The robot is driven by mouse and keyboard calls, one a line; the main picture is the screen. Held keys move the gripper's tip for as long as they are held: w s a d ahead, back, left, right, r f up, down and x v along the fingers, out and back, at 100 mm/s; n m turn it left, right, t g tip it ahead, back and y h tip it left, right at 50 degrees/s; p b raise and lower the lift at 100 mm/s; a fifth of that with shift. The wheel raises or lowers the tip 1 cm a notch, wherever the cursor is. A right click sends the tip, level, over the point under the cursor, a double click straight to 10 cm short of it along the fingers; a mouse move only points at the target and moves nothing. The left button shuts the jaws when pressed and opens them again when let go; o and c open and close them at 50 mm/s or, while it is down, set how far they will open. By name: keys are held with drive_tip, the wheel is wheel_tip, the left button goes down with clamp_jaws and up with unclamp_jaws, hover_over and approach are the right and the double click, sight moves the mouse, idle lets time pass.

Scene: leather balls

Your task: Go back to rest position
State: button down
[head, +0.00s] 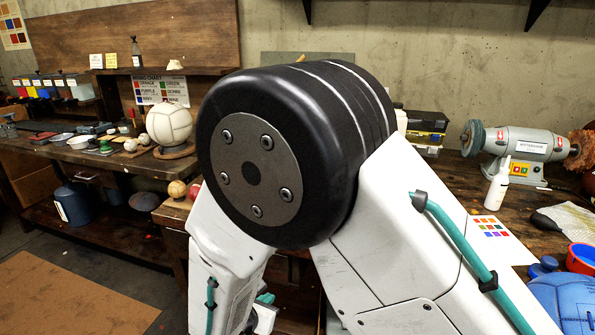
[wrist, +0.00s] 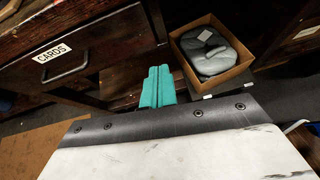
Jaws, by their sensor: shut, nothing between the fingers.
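My gripper (wrist: 157,87) shows in the wrist view as two teal fingers side by side, pressed together with nothing between them. It hangs in front of a dark wooden drawer front and beside an open cardboard box (wrist: 245,75). I cannot tell how far it is from either. In the head view my own folded arm, with a large black joint and white links, fills the middle and hides most of the gripper.
A drawer labelled CARDS (wrist: 70,65) is at the wrist view's upper left. In the head view, a white ball (head: 169,124) stands on the left bench and a bench grinder (head: 515,145) on the right one. A brown mat (head: 70,295) lies on the floor, lower left.

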drive_tip(key=s+d+r+m+g+h, duration=0.2)
drive_tip(key=s+d+r+m+g, duration=0.2)
drive_tip(key=d+r+m, duration=0.55)
drive_tip(key=s+d+r+m+g+h, duration=0.2)
drive_tip(key=s+d+r+m+g, duration=0.3)
drive_tip(key=d, duration=0.7)
drive_tip(key=s+d+r+m+y, duration=0.8)
drive_tip(key=s+d+r+m, duration=0.6)
drive_tip(key=m, duration=0.3)
drive_tip(key=shift+s+g, duration=0.3)
drive_tip(key=shift+s, duration=0.1)
